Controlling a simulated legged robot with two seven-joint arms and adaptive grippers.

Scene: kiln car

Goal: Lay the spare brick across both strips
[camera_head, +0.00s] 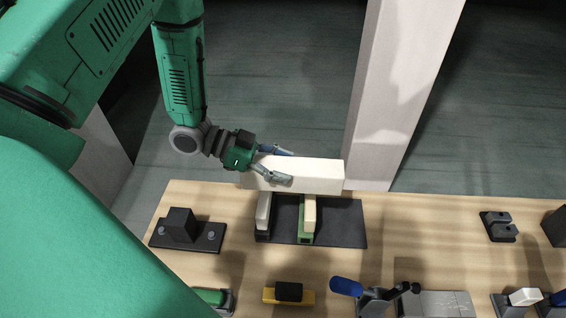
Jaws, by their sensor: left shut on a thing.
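The spare brick (318,176) is a long cream block, lying level from left to right. My left gripper (284,166) is shut on its left part, with one finger on the near side and one behind. The brick appears over the back of a dark mat (343,222). Two strips stand on the mat: a pale left strip (263,210) in a dark holder and a cream right strip (310,212) in a green holder. The brick overlaps the strips' far ends in the picture; I cannot tell whether it touches them. My right gripper is not in view.
A black block on a plate (181,229) stands at the left of the wooden table (420,225). Along the front are a yellow-and-black tool (289,293), a blue-handled clamp (347,287) and grey blocks (436,304). A pale post (395,110) rises behind the table.

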